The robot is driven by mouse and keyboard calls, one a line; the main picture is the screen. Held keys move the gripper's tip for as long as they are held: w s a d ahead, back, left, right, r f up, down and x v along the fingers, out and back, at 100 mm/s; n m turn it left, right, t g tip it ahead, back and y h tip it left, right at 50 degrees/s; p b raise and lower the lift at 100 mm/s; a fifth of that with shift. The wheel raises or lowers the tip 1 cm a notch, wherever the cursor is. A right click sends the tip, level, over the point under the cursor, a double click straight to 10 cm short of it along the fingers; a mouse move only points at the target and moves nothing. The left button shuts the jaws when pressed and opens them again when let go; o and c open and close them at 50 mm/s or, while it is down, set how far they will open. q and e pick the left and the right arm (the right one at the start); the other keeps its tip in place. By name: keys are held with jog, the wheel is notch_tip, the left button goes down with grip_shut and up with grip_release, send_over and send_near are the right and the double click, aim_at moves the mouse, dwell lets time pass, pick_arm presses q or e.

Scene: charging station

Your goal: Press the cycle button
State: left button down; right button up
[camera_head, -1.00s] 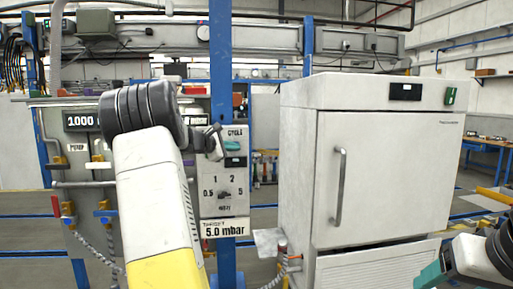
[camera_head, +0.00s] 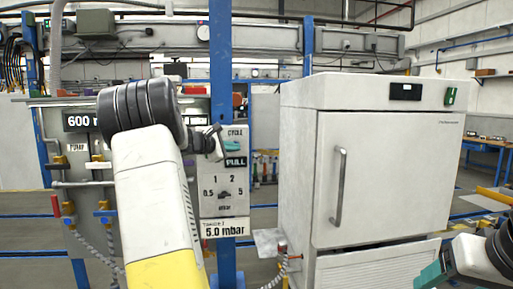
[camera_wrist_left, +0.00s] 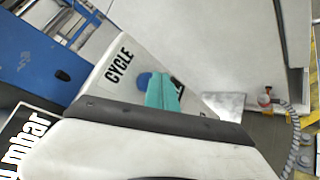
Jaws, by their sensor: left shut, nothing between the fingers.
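The white control panel (camera_head: 222,205) stands on a blue post, with the label CYCLE (camera_head: 235,132) at its top. The label also shows in the left wrist view (camera_wrist_left: 119,66). Below it a round blue cycle button (camera_wrist_left: 144,80) shows beside my left fingertips, partly covered by them. My left gripper (camera_head: 231,146) is shut and empty, its teal tips at the button; I cannot tell whether they touch. The tips also show in the left wrist view (camera_wrist_left: 162,92). Part of my right gripper (camera_head: 431,276) is at the lower right edge, its opening unclear.
A small dark display (camera_head: 236,161) under the button seems to read PULL. A larger display (camera_head: 77,122), partly hidden by my left arm, reads 600. A plate (camera_head: 225,229) reads 5.0 mbar. A white oven-like cabinet (camera_head: 375,180) with a handle stands right of the panel.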

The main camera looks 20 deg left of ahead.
pick_arm(q)
jog(key=shift+s+d, duration=0.2)
jog(key=shift+s, duration=0.05)
jog(key=shift+s+d, duration=0.45)
jog(key=shift+s, duration=0.25)
jog(key=shift+s+d, duration=0.4)
jog(key=shift+s, duration=0.35)
jog(key=shift+s+d, duration=0.45)
jog(key=shift+s, duration=0.25)
